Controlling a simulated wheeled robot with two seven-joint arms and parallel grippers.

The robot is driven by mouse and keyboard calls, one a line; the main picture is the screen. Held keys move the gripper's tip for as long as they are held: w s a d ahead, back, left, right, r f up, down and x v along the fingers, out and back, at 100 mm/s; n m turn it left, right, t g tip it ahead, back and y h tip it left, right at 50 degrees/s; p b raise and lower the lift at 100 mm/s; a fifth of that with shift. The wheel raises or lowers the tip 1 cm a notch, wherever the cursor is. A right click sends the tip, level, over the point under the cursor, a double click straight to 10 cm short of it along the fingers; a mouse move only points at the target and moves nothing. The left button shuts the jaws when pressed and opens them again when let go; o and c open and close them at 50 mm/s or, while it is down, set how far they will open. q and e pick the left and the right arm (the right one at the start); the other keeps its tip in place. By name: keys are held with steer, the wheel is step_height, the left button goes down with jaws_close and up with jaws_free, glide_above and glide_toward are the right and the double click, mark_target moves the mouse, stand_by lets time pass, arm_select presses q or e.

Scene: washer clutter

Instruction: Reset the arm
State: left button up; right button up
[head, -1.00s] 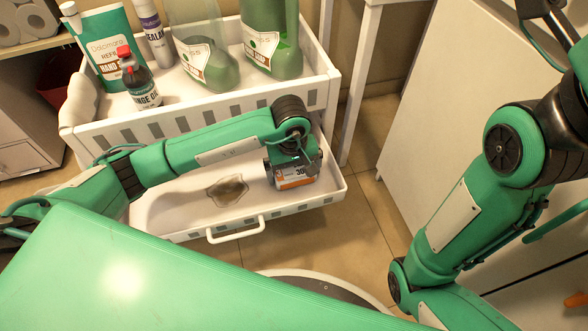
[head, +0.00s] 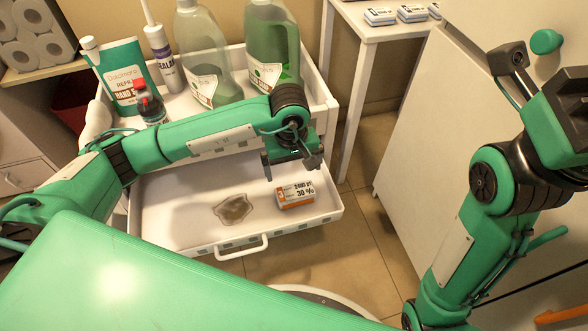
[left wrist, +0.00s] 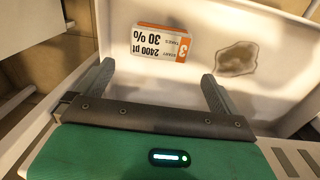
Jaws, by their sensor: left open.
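My left gripper (head: 292,166) hangs over the back right of the open white drawer (head: 170,205), raised above a small white and orange box (head: 295,194). In the left wrist view its two fingers (left wrist: 152,88) are spread apart with nothing between them. The box (left wrist: 162,43) lies on the drawer floor beyond the fingertips, apart from them. My right arm shows at the right in the head view. Its upper end reaches the top right, and I cannot make out its jaws clearly.
A brown stain (head: 233,209) marks the drawer floor. The white shelf above holds a green-labelled refill pack (head: 122,75), a red-capped bottle (head: 149,104), a sealant tube (head: 162,50) and two large jugs (head: 270,45). A white table (head: 380,25) with small boxes stands behind, a white cabinet (head: 420,110) at right.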

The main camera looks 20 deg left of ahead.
arm_select(q)
steer(key=shift+r, duration=0.4)
